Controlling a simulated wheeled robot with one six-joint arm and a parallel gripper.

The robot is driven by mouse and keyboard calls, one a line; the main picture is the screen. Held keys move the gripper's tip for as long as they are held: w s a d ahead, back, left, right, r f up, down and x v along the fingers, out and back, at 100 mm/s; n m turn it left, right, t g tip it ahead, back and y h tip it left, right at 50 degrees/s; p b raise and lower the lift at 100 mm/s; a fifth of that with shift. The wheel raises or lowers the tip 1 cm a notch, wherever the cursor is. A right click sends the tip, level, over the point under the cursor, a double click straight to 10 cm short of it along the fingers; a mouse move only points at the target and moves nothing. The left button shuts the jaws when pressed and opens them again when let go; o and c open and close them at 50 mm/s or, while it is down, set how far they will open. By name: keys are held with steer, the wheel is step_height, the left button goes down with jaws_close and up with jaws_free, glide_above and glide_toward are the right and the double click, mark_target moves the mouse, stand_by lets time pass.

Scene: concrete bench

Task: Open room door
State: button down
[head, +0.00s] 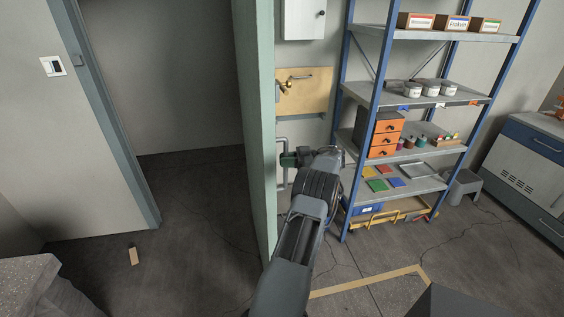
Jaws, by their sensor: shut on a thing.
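The pale green door (256,130) stands ajar and is seen almost edge-on, with the doorway open to its left. A grey bar pull handle (284,183) sticks out from the door's right-hand face. My gripper (287,160) is at this handle and shut on it, reaching in from the lower right. The fingertips are small and partly hidden by the gripper body, so their exact hold on the bar is hard to see.
A blue-framed shelf rack (376,95) with boxes and tins stands close right of my arm. The door frame (120,140) is at left. A small tan block (133,256) lies on the floor in the opening. A blue-grey cabinet (520,160) is at far right.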

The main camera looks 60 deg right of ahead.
steer(key=shift+s+d+r, duration=0.25)
steer(key=shift+s+d, duration=0.05)
steer(key=c, duration=1.4)
jaws_free()
steer(key=shift+c, duration=0.2)
steer(key=shift+o, duration=0.6)
steer(key=shift+s+d+f, duration=0.1)
steer(key=shift+s+d, duration=0.2)
steer(key=shift+d, duration=0.05)
steer(key=shift+o, duration=1.2)
steer(key=shift+w+a, duration=0.25)
steer(key=shift+w, duration=0.1)
steer(key=shift+s+d+f, duration=0.1)
